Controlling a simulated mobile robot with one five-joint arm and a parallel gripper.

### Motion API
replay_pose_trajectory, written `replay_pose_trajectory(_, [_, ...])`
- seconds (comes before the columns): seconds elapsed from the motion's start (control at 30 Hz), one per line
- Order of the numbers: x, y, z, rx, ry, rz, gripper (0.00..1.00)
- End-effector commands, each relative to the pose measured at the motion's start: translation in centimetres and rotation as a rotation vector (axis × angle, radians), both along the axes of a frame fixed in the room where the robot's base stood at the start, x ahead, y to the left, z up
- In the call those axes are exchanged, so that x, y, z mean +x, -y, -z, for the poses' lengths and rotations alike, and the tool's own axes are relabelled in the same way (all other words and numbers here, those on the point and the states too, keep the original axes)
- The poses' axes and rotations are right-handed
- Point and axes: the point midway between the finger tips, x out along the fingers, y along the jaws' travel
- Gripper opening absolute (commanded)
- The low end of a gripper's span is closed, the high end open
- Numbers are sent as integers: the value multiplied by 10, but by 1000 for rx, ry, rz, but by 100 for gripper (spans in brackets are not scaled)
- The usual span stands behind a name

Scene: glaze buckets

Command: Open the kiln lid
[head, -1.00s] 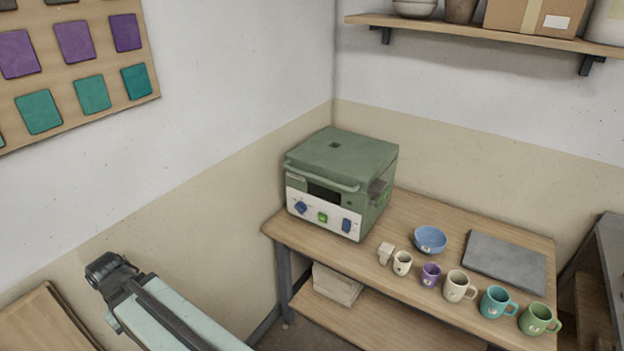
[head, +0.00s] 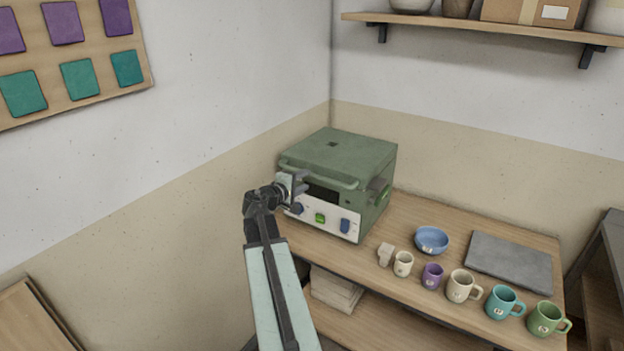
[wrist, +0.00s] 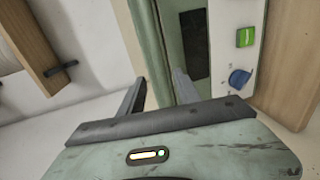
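The green kiln (head: 375,212) stands at the left end of the table, with its lid (head: 345,150) down. A pale green handle bar (head: 325,180) runs along the lid's front edge, above the white control panel (head: 334,222) with blue knobs and a green switch. My gripper (head: 300,184) is at the left front of the kiln, by the handle's left end. In the wrist view my gripper (wrist: 158,88) is open, and the pale handle bar (wrist: 150,45) shows between its two fingers. I cannot tell whether either finger touches it.
The wooden table (head: 410,220) also holds a blue bowl (head: 431,240), a grey slab (head: 510,262) and a row of several cups and mugs (head: 461,286) along the front. A wall shelf (head: 480,30) hangs above. The space above the lid looks clear.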

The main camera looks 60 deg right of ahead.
Motion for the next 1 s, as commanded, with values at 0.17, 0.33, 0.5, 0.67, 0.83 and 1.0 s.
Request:
replay_pose_trajectory(0.17, [1, 32, 9, 1, 2, 2, 40])
replay_pose_trajectory(0.33, [1, 60, 14, 1, 1, 1, 40])
replay_pose_trajectory(0.5, [0, 65, 14, 2, 1, -1, 40])
replay_pose_trajectory(0.67, [1, 64, 13, 2, 1, -1, 28])
replay_pose_trajectory(0.83, [1, 64, 14, 2, 1, -1, 0])
replay_pose_trajectory(1.0, [1, 63, 14, 2, 1, -1, 0])
